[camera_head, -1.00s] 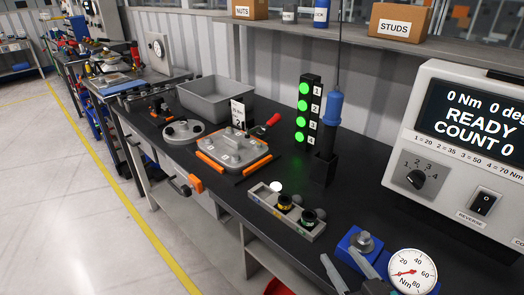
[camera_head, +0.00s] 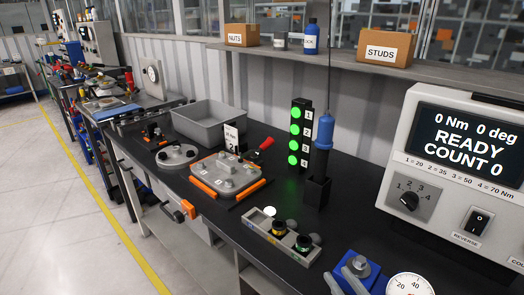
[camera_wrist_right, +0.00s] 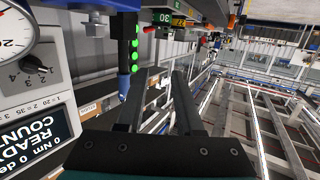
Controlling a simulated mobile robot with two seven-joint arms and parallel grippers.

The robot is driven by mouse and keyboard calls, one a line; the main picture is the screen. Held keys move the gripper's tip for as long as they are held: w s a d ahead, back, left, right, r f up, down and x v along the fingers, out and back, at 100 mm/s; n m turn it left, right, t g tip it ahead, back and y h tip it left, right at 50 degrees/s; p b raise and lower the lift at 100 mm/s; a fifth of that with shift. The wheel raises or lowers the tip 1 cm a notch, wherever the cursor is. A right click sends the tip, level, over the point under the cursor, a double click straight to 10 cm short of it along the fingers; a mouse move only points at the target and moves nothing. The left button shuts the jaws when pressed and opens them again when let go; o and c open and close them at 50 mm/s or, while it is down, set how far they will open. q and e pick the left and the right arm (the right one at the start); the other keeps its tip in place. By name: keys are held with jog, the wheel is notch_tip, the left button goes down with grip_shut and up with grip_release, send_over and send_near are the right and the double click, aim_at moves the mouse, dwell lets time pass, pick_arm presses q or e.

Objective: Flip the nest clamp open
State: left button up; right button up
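The nest clamp shows in the head view as a red handle (camera_head: 266,143) at the back right corner of the drive unit nest. The grey drive unit housing (camera_head: 228,172) sits in the nest between orange side strips. My right gripper (camera_head: 342,276) is at the bottom edge of the head view, well to the front right of the clamp. Its two fingers are apart and empty in the right wrist view (camera_wrist_right: 165,75). My left gripper is out of view.
A black stand with green lamps (camera_head: 300,133) and a blue tool in a holder (camera_head: 324,135) stand right of the clamp. A socket tray (camera_head: 283,235) lies in front. A grey bin (camera_head: 208,124) is behind. The READY console (camera_head: 455,150) fills the right.

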jog(key=s+f+g, duration=0.1)
jog(key=s+a+f+g, duration=0.1)
jog(key=f, duration=0.1)
jog(key=s+f+g+h, duration=0.1)
jog(key=g, duration=0.1)
jog(key=shift+a+f, duration=0.15)
jog(key=shift+a, duration=0.25)
jog(key=c, duration=0.5)
jog(key=s+f+g, duration=0.2)
jog(key=s+f, duration=0.1)
jog(key=shift+s+f+g+h, duration=0.25)
jog(key=shift+s+g+h, duration=0.1)
jog(key=shift+g+h, duration=0.05)
grip_shut()
jog(key=s+d+f+m+g+h+b, duration=0.15)
jog(key=s+f, duration=0.35)
jog(key=f, duration=0.8)
jog(key=s+d+f+n+g+b, duration=0.1)
jog(key=s+f+g, duration=0.25)
jog(key=f, duration=1.05)
jog(key=s+f+g+b, duration=0.1)
jog(key=s+f, duration=0.6)
jog(key=s, duration=0.2)
jog(key=s+d+f+g+b, duration=0.1)
jog(key=s+f+g, duration=0.1)
jog(key=s+f, duration=0.4)
jog(key=s, duration=0.4)
jog(key=shift+d+f+h, duration=0.15)
jog(key=shift+f+h, duration=0.2)
jog(key=shift+f, duration=0.05)
